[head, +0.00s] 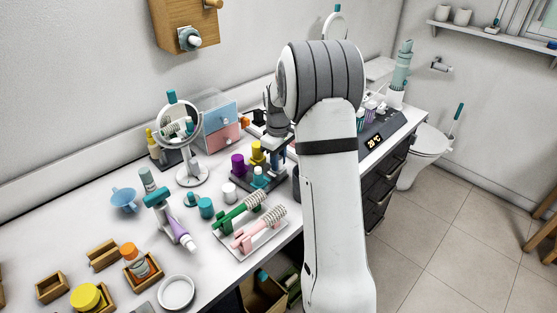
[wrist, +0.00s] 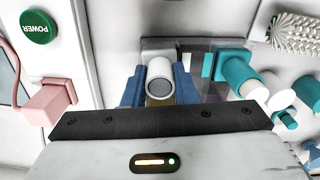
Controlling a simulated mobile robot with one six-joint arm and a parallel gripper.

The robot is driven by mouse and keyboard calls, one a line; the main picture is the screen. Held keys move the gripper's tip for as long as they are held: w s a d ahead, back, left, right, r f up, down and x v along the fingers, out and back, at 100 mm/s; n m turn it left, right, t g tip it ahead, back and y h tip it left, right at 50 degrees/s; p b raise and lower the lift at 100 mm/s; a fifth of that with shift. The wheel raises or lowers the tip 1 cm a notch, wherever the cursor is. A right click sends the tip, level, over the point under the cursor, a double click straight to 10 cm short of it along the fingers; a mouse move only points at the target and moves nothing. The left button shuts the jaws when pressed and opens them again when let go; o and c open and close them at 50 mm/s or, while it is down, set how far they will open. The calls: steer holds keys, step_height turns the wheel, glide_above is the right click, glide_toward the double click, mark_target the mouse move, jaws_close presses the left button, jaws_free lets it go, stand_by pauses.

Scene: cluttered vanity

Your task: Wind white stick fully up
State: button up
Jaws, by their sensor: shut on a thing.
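The white stick (wrist: 160,72) is a short white cylinder with a round grey end facing the wrist camera. My gripper (wrist: 158,92) has its blue fingers on either side of it, shut on it. An olive-brown part shows just below the grey end, between the fingers. Behind the stick is a grey block (wrist: 190,45); whether the stick sits in it is unclear. How far the stick is wound up cannot be told.
In the wrist view, teal pieces (wrist: 238,72) stand close right of the fingers, and a pink plug (wrist: 50,100) and green POWER button (wrist: 38,27) are left. In the head view, a dark tray (head: 240,182) holds purple, yellow and teal items; brushes (head: 262,222) lie in front.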

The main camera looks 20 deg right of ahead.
stand_by(0.4)
steer(key=o, duration=1)
steer(key=shift+r, duration=3.9)
